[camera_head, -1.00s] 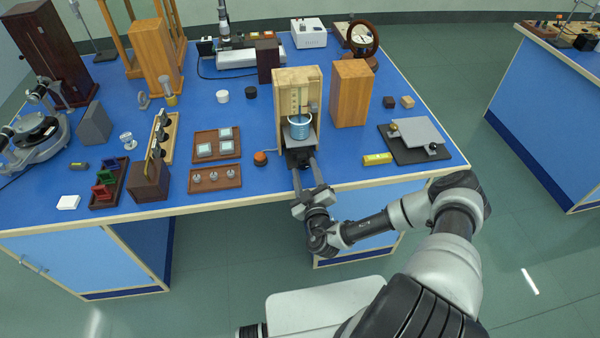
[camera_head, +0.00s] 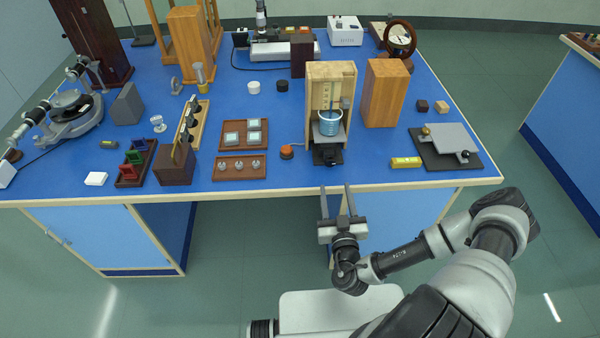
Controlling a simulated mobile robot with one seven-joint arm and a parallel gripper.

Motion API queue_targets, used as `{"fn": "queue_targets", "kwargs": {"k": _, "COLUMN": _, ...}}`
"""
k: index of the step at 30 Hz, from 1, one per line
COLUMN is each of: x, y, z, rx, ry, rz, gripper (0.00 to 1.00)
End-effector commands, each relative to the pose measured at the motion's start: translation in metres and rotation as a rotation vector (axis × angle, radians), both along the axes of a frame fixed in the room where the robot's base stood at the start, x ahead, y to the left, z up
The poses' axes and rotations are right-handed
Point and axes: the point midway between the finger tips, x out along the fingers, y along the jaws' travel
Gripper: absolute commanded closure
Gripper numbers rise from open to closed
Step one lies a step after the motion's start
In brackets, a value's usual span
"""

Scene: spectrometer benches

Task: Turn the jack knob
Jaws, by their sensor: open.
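A small stand with a black front part, which looks like the jack and its knob (camera_head: 328,156), sits at the front of an open wooden housing (camera_head: 344,72) near the bench's front edge. A glass beaker of blue liquid (camera_head: 329,122) stands on it, inside the housing. My gripper (camera_head: 336,187) is open and empty, its two fingers apart and pointing at the bench. It is in front of the black knob, clear of it, around the bench's front edge. Whether the knob has turned is too small to tell.
An orange button (camera_head: 287,152) lies left of the jack, and a yellow block (camera_head: 406,162) lies to its right. A grey plate on a black base (camera_head: 458,163) is farther right. A wooden tray with small pegs (camera_head: 239,174) is to the left. Floor in front is clear.

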Motion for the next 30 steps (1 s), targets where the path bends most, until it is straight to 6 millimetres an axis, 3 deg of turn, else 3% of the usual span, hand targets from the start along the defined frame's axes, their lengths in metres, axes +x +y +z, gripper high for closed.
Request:
{"fn": "queue_targets", "kwargs": {"k": 12, "x": -0.08, "y": 0.0, "z": 0.004, "rx": -0.015, "ry": -0.009, "rz": 0.01, "gripper": 0.54}}
{"fn": "queue_targets", "kwargs": {"k": 21, "x": -0.062, "y": 0.016, "z": 0.063, "rx": -0.297, "ry": -0.181, "rz": 0.218, "gripper": 0.54}}
{"fn": "queue_targets", "kwargs": {"k": 30, "x": -0.059, "y": 0.041, "z": 0.118, "rx": -0.576, "ry": -0.374, "rz": 0.41, "gripper": 0.54}}
